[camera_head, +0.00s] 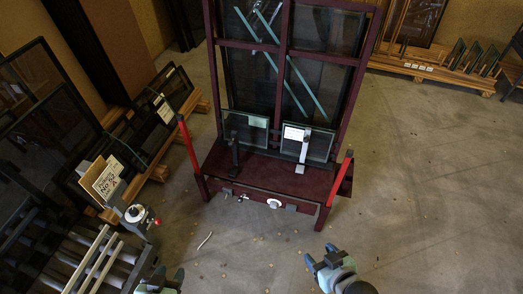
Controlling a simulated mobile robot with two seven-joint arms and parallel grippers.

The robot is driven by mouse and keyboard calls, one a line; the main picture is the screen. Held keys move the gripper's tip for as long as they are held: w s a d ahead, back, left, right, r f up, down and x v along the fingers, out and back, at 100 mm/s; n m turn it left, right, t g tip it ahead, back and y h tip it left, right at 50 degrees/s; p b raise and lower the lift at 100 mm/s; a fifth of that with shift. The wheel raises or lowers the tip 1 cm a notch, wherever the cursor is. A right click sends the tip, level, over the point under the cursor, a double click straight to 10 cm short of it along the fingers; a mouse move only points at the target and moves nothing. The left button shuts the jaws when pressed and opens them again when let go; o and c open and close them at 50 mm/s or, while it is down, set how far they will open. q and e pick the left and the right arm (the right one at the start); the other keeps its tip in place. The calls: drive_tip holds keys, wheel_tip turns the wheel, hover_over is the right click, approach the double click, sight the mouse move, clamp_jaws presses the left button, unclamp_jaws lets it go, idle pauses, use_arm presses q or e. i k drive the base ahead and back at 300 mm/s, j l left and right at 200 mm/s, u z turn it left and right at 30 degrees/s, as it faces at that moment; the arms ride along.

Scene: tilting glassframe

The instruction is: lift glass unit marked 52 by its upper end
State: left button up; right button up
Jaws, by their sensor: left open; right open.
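Two small glass panes lean on the dark red tilting frame (280,105): a left pane (247,137) and a right pane (318,146), each with a pale label too small to read. I cannot tell which unit bears 52. My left gripper (165,277) is open and empty at the bottom edge, apart from the rack. My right gripper (322,257) is open and empty over the floor in front of the frame.
Red posts (189,145) stand at the frame's front corners. A roller stand (88,262) is at the lower left, close to my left gripper. Dark framed glass (45,95) leans at the left. Wooden racks (430,68) stand at the back right. The floor (430,190) at right is clear.

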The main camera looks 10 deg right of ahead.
sight(253, 130)
drive_tip(key=i+l+u, duration=0.1)
drive_tip(key=u, duration=0.3)
drive_tip(key=i+l+u, duration=0.1)
drive_tip(key=u, duration=0.3)
drive_tip(key=l+u, duration=0.15)
drive_tip(key=u, duration=0.25)
drive_tip(key=i+l+u, duration=0.15)
drive_tip(key=l, duration=0.2)
drive_tip(key=l+u, duration=0.15)
drive_tip(key=l, duration=0.15)
drive_tip(key=i+l+u, duration=0.1)
drive_tip(key=l, duration=0.3)
drive_tip(key=i+l, duration=0.1)
drive_tip(key=l, duration=0.25)
drive_tip(key=i+l, duration=0.1)
drive_tip(key=l, duration=0.3)
